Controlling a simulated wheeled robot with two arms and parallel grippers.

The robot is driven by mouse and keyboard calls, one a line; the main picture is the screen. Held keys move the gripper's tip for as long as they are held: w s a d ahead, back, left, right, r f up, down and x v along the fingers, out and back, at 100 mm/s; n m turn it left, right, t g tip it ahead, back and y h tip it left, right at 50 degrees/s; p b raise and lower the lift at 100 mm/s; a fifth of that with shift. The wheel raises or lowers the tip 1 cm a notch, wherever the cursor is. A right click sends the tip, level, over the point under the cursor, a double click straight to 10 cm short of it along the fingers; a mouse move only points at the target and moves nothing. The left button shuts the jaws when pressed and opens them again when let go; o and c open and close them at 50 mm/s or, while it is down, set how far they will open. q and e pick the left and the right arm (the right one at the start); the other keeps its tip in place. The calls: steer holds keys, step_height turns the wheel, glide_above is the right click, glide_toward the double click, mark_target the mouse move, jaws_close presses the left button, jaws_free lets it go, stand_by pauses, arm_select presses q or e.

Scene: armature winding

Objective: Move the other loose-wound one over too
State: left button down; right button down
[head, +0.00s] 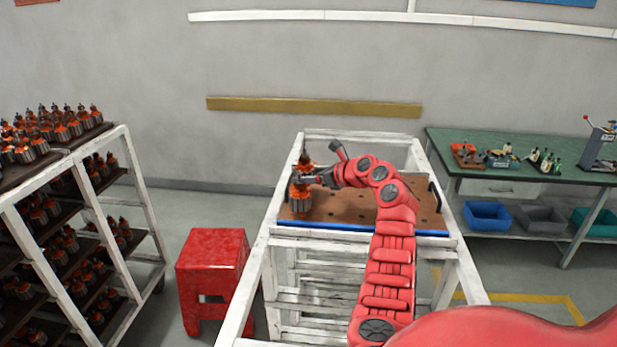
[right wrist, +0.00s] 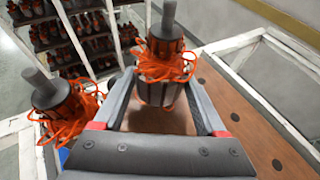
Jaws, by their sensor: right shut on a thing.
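Two armatures with loose, messy orange wire are at the left end of the brown board with holes (head: 345,208). My right gripper (head: 308,179) points left and is shut on the rear armature (head: 306,162). In the right wrist view this armature (right wrist: 163,62) stands upright between the fingertips (right wrist: 165,95), its shaft pointing up. I cannot tell whether its base touches the board. The other loose-wound armature (head: 300,200) is in front of it, and it also shows at the left of the right wrist view (right wrist: 62,105). My left gripper is not in view.
The board has a blue front edge and sits on a white frame (head: 262,255); its middle and right are bare beside my arm. A rack (head: 140,190) full of armatures is at left, with a red stool (head: 212,255) between. A green workbench (head: 540,160) is at right.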

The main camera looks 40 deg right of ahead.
steer(key=shift+f+b, duration=1)
steer(key=shift+f, duration=0.1)
stand_by(0.6)
steer(key=shift+c, duration=1.5)
jaws_free()
steer(key=o, duration=0.3)
steer(key=shift+a+f, duration=0.1)
steer(key=shift+s, duration=0.1)
